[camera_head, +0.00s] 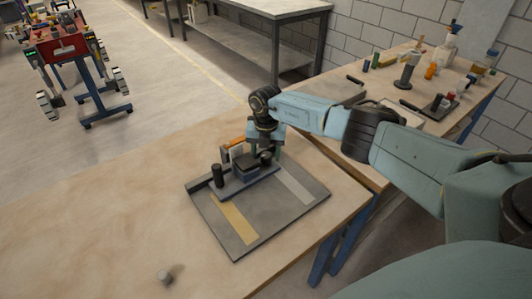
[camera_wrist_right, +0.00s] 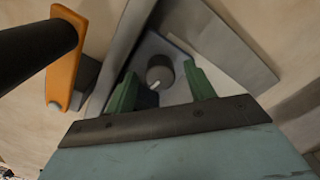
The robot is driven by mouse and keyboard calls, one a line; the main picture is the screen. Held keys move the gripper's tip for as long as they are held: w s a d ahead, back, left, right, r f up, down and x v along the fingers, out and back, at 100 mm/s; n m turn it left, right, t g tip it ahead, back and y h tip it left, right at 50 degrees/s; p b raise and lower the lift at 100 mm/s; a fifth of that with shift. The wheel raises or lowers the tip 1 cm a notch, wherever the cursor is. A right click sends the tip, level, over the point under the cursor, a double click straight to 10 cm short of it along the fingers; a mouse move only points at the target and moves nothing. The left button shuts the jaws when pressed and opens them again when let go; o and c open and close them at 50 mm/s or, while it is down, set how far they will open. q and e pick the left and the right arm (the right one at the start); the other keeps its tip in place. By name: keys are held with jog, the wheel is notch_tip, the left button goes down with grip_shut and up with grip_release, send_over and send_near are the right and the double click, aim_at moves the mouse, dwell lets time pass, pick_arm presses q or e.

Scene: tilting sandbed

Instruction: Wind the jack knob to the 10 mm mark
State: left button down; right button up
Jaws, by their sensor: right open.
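The knob (camera_wrist_right: 160,72) is a dark grey round cap with a pale pointer line, seen from above in the right wrist view. My right gripper (camera_wrist_right: 160,85) is open, with one green finger on each side of the knob and gaps showing between them. In the head view my right gripper (camera_head: 265,151) hangs pointing down over the back of the dark grey tilting bed (camera_head: 222,222). An orange bar (camera_wrist_right: 63,60) shows left of the fingers in the wrist view. I cannot read a millimetre scale or mark. My left gripper is not in view.
A black upright post (camera_head: 218,175) stands at the bed's left side. The bed has a yellow strip (camera_head: 235,220) and a grey strip (camera_head: 294,186). A side bench at right holds several tools and bottles. The table's left part is clear.

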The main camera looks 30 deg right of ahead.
aim_at(266, 155)
notch_tip(266, 155, up, 13)
jog(key=p, duration=0.1)
jog(key=shift+r, duration=0.2)
dwell(0.5)
